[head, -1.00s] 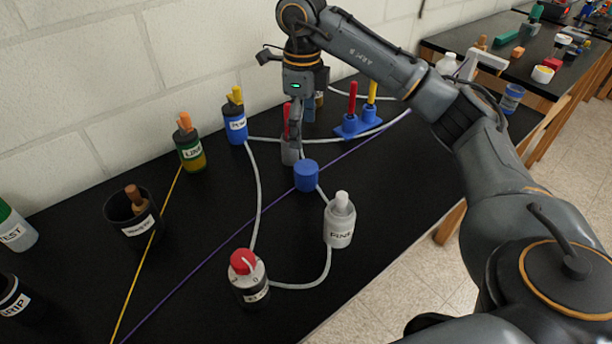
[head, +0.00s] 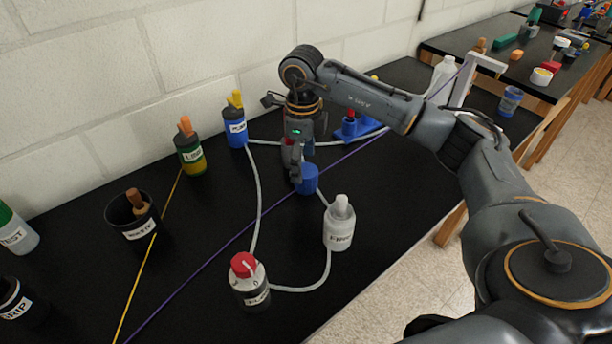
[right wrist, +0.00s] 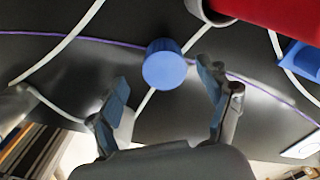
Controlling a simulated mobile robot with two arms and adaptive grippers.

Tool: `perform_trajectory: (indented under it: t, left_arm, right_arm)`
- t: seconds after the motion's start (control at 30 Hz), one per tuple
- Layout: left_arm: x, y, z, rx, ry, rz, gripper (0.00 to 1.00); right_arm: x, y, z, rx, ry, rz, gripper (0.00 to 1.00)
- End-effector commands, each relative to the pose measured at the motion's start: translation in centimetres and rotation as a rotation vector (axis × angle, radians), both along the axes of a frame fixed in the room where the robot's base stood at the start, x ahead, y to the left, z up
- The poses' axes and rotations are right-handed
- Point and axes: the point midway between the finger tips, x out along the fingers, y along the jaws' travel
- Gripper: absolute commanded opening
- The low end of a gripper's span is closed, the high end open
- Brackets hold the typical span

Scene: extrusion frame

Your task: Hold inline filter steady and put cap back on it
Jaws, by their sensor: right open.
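A short blue cylinder (head: 309,181), which looks like the cap, is on the black table; it also shows in the right wrist view (right wrist: 166,68). A white bottle (head: 339,228) with a narrow top stands nearer; its label is hard to read, and it may be the inline filter. A pale tube runs from it past the blue cylinder. My right gripper (head: 299,179) is open, above and just behind the blue cylinder. In the right wrist view its open fingers (right wrist: 168,103) point toward the cylinder, with nothing between them. My left gripper is not in view.
A red-knobbed valve (head: 248,282) stands in front, joined by tubes to the bottle and a blue container (head: 236,128). A red-handled item (right wrist: 268,12) is close by in the right wrist view. A dark cup (head: 133,224) stands left. Yellow and purple cords cross the table.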

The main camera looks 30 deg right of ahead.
Motion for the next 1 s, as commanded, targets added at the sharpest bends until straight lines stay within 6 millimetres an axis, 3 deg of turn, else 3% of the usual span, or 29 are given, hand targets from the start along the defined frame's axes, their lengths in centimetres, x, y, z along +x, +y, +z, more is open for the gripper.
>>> perform_trajectory:
  t: [0.17, 0.43, 0.83, 1.0]
  left_arm:
    - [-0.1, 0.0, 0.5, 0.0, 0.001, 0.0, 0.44]
    - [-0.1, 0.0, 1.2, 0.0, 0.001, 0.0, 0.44]
    - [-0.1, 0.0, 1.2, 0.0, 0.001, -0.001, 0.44]
    - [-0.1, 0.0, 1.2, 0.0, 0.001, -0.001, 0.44]
  right_arm:
    - [-0.1, -0.2, -1.0, 0.0, 0.005, -0.001, 0.78]
    - [0.0, -0.5, -4.7, 0.0, 0.004, 0.0, 0.78]
    - [0.1, -0.5, -5.2, 0.0, 0.0, 0.0, 0.78]
    - [0.1, -0.5, -5.2, 0.0, 0.0, 0.0, 0.46]
